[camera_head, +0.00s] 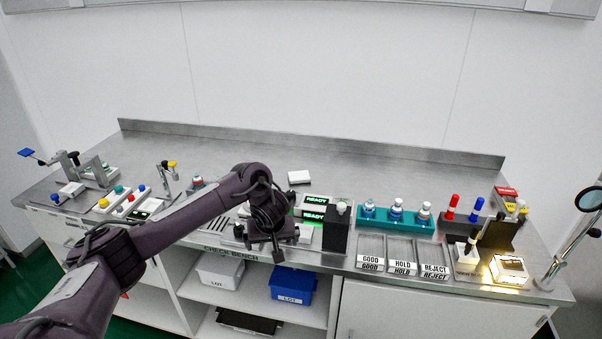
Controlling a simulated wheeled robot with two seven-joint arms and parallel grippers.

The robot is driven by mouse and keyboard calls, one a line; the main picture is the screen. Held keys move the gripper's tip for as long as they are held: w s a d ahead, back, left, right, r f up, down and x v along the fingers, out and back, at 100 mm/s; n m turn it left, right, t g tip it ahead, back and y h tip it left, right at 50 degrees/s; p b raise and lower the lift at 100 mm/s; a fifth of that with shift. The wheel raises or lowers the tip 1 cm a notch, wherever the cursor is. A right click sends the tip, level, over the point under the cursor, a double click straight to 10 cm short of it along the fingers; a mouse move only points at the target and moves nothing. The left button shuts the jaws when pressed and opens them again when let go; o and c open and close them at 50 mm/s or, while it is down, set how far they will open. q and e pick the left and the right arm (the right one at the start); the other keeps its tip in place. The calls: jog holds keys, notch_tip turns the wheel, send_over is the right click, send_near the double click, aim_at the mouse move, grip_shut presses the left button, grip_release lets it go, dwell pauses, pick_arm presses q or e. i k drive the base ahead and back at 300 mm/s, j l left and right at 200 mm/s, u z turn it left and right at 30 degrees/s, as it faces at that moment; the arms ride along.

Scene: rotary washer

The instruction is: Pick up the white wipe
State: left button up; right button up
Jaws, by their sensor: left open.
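A small white flat piece (299,177), which looks like the white wipe, lies on the steel bench behind the green READY displays. My left arm reaches in from the left, and my left gripper (274,245) hangs over the front part of the bench, pointing down. It is open and stands nearer to me than the white piece, apart from it. I see nothing between its fingers. The arm and gripper hide part of the bench and the equipment there. My right gripper is not in view.
A dark box (337,229) with a white knob stands right of the gripper. A teal rack (385,224) of bottles and trays marked GOOD, HOLD and REJECT (434,268) lie further right. Colored knobs stand at left. The rear of the steel bench (240,150) is clear.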

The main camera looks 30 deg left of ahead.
aim_at(295, 177)
jog(key=i+j, duration=0.15)
jog(key=i, duration=0.3)
jog(key=i+j, duration=0.15)
jog(key=i, duration=0.25)
jog(key=i+j, duration=0.15)
jog(key=i, duration=0.3)
